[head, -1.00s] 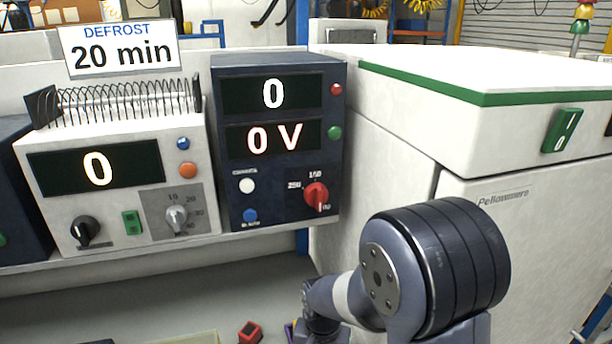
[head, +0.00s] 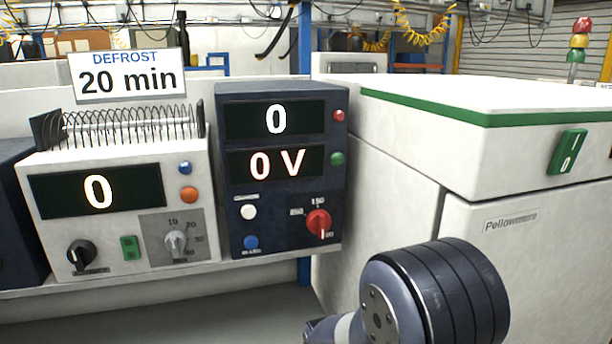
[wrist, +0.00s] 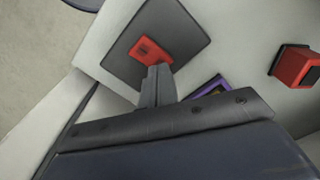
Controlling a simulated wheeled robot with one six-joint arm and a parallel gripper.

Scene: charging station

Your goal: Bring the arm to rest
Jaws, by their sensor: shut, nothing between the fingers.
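My arm shows in the head view at the lower right, with a large dark, ringed joint of mine in front of the white cabinet. My gripper is below the head picture's edge. In the wrist view my gripper (wrist: 158,72) has its narrow grey fingers together and holds nothing. The fingertips appear just beside a small red block (wrist: 150,50) on a dark grey pad (wrist: 185,38). I cannot tell how far above it they are.
A second red block (wrist: 295,66) with a dark top and a purple-edged item (wrist: 212,90) lie to the right in the wrist view. A white instrument (head: 110,235) and a dark 0 V instrument (head: 275,190) stand on a shelf. A white cabinet (head: 390,170) stands at right.

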